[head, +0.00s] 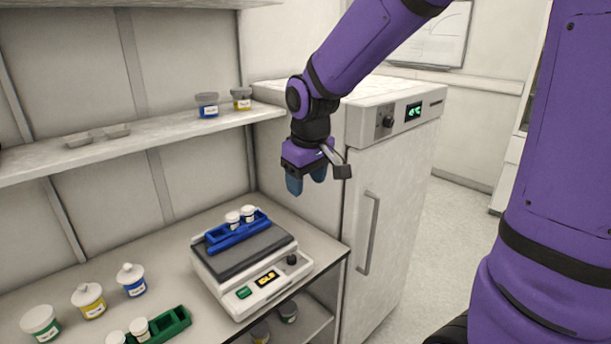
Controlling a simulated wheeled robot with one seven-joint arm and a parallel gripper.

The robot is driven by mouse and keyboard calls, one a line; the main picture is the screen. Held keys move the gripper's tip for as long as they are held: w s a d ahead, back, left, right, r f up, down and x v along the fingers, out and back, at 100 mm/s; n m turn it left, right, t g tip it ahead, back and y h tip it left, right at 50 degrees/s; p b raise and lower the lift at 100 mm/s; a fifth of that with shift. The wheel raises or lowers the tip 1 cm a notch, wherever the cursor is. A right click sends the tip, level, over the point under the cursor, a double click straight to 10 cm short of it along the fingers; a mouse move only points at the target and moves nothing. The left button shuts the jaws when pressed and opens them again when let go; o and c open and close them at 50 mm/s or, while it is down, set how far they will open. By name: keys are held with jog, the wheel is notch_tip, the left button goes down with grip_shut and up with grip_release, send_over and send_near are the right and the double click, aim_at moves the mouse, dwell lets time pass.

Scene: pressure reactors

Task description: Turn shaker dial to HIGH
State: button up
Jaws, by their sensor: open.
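The shaker (252,268) is a white box with a dark top plate on the bench. Its dial (292,259) is a small black knob at the right of the front panel. A yellow-lit display (267,279) and a green button (244,293) sit to the left of the dial. The dial's pointer is too small to read. A blue rack (237,233) with two white-capped vials stands on the shaker. My gripper (307,190) points down with blue fingertips apart and empty. It hangs in the air above and behind the dial, not touching the shaker.
A white fridge (386,200) with a handle stands close to the right of the shaker. A shelf (150,138) with jars runs above the bench at left. Several jars and a green rack (170,325) are at the bench's front left.

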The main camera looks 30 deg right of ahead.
jog(key=shift+s+r, duration=0.8)
